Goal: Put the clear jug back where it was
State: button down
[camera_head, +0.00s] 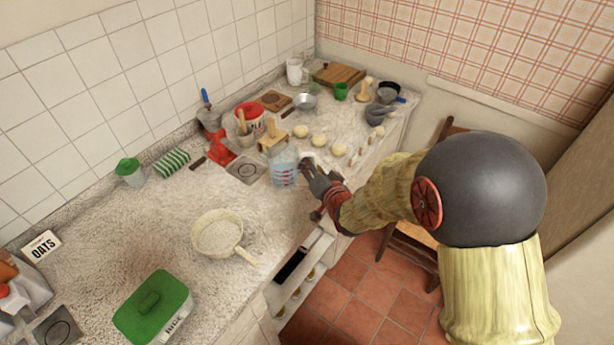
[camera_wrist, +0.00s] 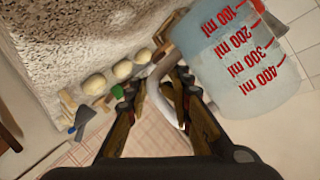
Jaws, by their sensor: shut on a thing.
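The clear jug (camera_head: 284,168) has red ml markings and a bluish tint. It appears near the counter's front edge in the head view, beside a dark square plate (camera_head: 245,169). My gripper (camera_head: 308,170) is at the jug's right side. In the wrist view my gripper (camera_wrist: 158,92) is shut on the jug's pale handle, and the jug body (camera_wrist: 240,55) fills the upper right. I cannot tell whether the jug's base touches the counter.
A cream pan (camera_head: 219,234) and a green-lidded rice box (camera_head: 153,306) stand in front left. A red-and-white canister (camera_head: 249,114), wooden stand (camera_head: 272,139) and several dough balls (camera_head: 318,140) crowd behind. Bare counter (camera_head: 130,222) lies left of the pan.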

jog(key=shift+w+a+f, duration=0.2)
jog(key=shift+w+f, duration=0.25)
jog(key=shift+f, duration=0.1)
jog(key=shift+w+a+f, duration=0.15)
jog(key=shift+w+f, duration=0.3)
jog(key=shift+f, duration=0.1)
notch_tip(320, 180, down, 3)
jog(key=shift+w+f+b, duration=0.1)
jog(key=shift+f+b, duration=0.1)
jog(key=shift+b, duration=0.75)
jog(key=shift+r, duration=0.1)
jog(key=c, duration=2.1)
grip_release()
jog(key=shift+f, duration=0.25)
jog(key=shift+c, duration=0.2)
jog(key=o, duration=0.6)
jog(key=shift+r, duration=0.1)
